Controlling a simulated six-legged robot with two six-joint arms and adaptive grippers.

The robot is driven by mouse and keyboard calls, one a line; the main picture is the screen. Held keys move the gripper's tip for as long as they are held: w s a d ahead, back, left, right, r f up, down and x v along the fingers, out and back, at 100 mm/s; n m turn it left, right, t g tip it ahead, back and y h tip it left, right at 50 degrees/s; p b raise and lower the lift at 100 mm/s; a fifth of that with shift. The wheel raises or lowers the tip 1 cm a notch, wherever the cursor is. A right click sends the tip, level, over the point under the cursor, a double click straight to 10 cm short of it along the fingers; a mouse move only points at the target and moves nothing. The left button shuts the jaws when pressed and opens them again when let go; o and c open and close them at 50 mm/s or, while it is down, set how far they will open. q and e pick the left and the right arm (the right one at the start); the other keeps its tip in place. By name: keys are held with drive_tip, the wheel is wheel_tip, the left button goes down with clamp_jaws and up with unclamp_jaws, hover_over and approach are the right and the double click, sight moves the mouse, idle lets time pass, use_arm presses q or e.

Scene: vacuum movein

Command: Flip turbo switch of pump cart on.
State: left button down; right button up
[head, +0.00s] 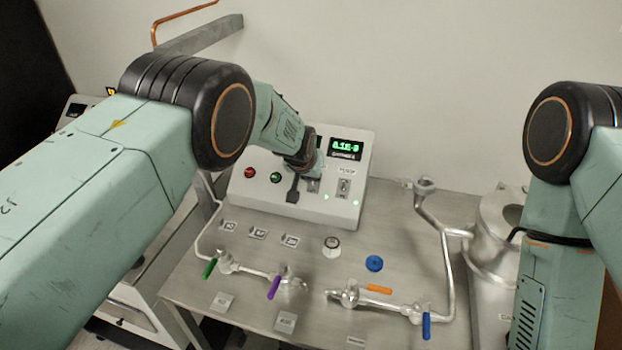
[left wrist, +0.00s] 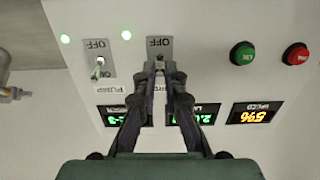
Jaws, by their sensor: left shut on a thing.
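The pump cart's control box (head: 240,188) is grey with a sloped front and stands at the back of the metal cart top. My left gripper (head: 293,192) reaches down to its front panel. In the left wrist view, the fingertips of the left gripper (left wrist: 159,72) are closed together around a small toggle switch (left wrist: 159,62) on a grey plate marked OFF (left wrist: 159,43). The fingers hide most of the lever and its name label, so I cannot read whether it is the turbo switch. My right gripper is out of view.
A second toggle switch (left wrist: 99,70) sits beside the held one, with two green lights (left wrist: 65,39) (left wrist: 126,35) nearby. Green (left wrist: 243,53) and red (left wrist: 295,54) buttons are on the other side. Valves with coloured handles, such as purple (head: 273,287), and pipes stand on the cart in front.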

use_arm(q)
drive_tip(key=shift+w, duration=0.1)
idle(0.5)
drive_tip(key=c, duration=1.4)
unclamp_jaws()
drive_tip(key=shift+c, duration=0.2)
drive_tip(key=v, duration=1.2)
